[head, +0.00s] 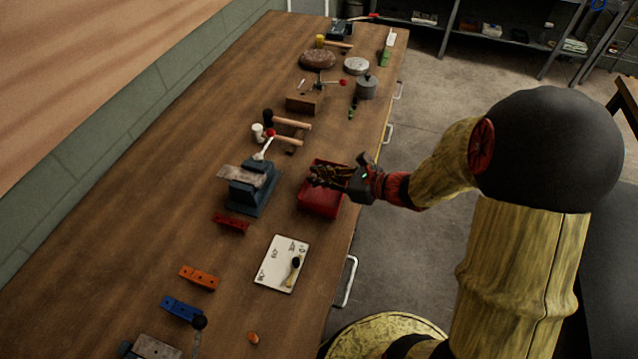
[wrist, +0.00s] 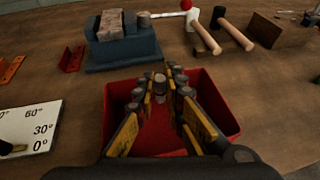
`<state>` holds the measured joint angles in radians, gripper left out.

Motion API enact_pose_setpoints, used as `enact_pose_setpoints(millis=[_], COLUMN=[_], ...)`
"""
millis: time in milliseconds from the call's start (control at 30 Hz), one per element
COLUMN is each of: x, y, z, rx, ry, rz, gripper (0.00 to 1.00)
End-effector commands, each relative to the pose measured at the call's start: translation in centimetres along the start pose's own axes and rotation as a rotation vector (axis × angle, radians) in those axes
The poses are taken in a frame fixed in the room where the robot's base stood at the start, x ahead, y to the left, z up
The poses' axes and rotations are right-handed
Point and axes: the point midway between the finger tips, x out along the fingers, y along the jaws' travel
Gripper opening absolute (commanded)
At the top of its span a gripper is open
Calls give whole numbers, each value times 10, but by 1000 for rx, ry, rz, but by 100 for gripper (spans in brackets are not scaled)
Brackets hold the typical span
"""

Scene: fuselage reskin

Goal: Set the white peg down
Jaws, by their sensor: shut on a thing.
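My gripper (head: 322,174) is over the red bin (head: 319,207) near the right edge of the workbench. In the wrist view my gripper (wrist: 160,88) has its fingers on both sides of a small, pale grey-white cylinder, which appears to be the white peg (wrist: 160,80). The peg looks roughly upright, with the red bin (wrist: 228,108) below and around it in the picture. I cannot tell its height above the bin floor. In the head view the fingers hide the peg.
A blue vise (head: 252,190) stands left of the bin, with hammers (head: 290,123) beyond it. A white angle-marked board (head: 278,270) lies nearer, with a dark-headed tool on it. Red, orange (head: 199,278) and blue (head: 181,308) blocks lie at the left. Bare wood separates them.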

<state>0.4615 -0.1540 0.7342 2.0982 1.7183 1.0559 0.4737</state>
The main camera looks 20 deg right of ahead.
Motion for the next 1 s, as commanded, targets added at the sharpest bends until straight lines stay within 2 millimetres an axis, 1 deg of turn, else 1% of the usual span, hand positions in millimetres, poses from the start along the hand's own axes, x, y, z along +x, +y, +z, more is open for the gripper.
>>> enact_pose_setpoints(millis=[33,100,333,500,533,667,1000], x=[4,6,6,7,7,7,6], y=[0,1,0,0,1,0,0], z=[-11,-16,-14,-18,-18,-18,-15], rx=[1,-1,-2,-1,-1,-1,-1], ry=[0,0,-1,0,0,0,0], rz=[0,0,0,0,0,0,0], gripper=[0,0,0,0,11,18,18])
